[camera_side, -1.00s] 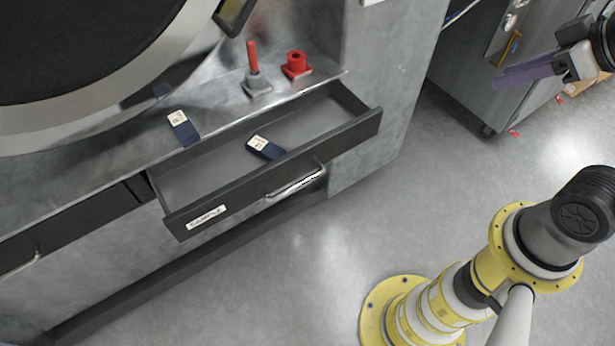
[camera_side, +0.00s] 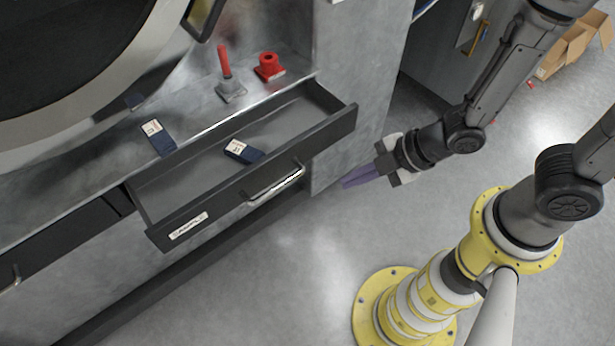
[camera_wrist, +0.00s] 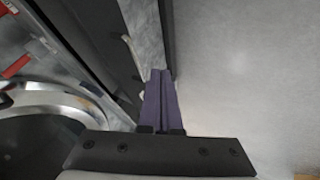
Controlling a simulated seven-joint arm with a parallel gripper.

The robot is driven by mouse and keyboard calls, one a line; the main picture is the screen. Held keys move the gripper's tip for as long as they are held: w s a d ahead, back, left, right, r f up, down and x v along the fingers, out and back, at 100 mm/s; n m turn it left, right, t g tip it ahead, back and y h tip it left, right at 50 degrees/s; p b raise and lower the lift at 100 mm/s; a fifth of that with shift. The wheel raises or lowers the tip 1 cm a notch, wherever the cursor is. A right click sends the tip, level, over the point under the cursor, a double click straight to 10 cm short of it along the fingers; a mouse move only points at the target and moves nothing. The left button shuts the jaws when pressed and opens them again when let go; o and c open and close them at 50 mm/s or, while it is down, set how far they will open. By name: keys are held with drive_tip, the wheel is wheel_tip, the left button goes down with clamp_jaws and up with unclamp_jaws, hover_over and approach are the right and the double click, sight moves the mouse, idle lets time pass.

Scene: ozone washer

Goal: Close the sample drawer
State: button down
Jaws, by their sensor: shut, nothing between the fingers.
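The sample drawer (camera_side: 255,188) stands pulled out of the grey machine, with a dark front, a white label (camera_side: 189,226) and a silver bar handle (camera_side: 275,187). A dark blue block with a white label (camera_side: 244,151) lies inside it. My gripper (camera_side: 345,184) is shut and empty, with purple fingers pointing left. In the side view it is to the right of the drawer front, apart from it. In the wrist view the purple fingers (camera_wrist: 160,98) are together, and a silver handle (camera_wrist: 132,52) shows beyond them at upper left.
On the ledge above the drawer are another blue block (camera_side: 158,139), a grey stand with a red rod (camera_side: 229,86) and a red knob (camera_side: 268,67). A second, closed dark drawer (camera_side: 60,240) is at left. The floor in front is clear.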

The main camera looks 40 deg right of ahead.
drive_tip(key=w+a+f, duration=0.4)
drive_tip(key=w+f, duration=0.2)
drive_tip(key=w, duration=0.3)
drive_tip(key=shift+f, duration=0.35)
hover_over(268, 151)
drive_tip(key=shift+r, duration=0.1)
idle(0.7)
drive_tip(key=shift+s, duration=0.1)
